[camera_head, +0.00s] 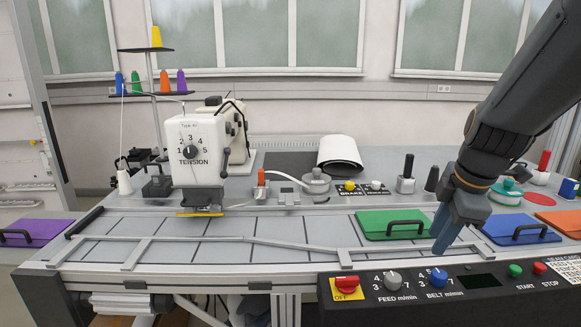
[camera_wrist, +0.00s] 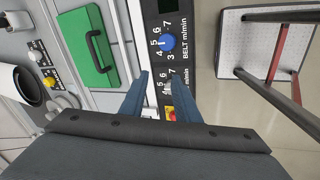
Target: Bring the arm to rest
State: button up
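My gripper (camera_head: 446,230) hangs from my arm at the right in the head view, pointing down over the front of the sewing table. It is above the table's front edge, close to the control panel (camera_head: 464,300) and the green plate (camera_head: 385,222). In the wrist view, the two blue-grey fingers of my gripper (camera_wrist: 162,84) stand apart with nothing between them. The panel with its blue belt knob (camera_wrist: 167,42) shows beyond the fingertips. The green plate (camera_wrist: 82,50) lies to the left of the fingers there. Whether the fingers touch anything below cannot be seen clearly.
A white sewing machine (camera_head: 195,152) with a tension dial stands left of centre, a thread stand behind it. A blue plate (camera_head: 518,230) lies right of my gripper, a purple plate (camera_head: 38,232) far left. A stool-like frame (camera_wrist: 285,55) stands on the floor beside the table.

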jog(key=s+a+f+m, duration=0.1)
jog(key=a+f+m, duration=0.1)
jog(key=s+a+f+m, duration=0.1)
jog(key=a+f+m, duration=0.1)
jog(key=s+a+f+m+g, duration=0.1)
jog(key=a+m, duration=0.1)
jog(key=shift+s+f, duration=0.25)
jog(key=shift+f, duration=0.15)
jog(key=s+a+f+m+g, duration=0.1)
jog(key=s+a+f+m, duration=0.5)
jog(key=m, duration=0.3)
jog(key=shift+s, duration=0.25)
dwell(1.1)
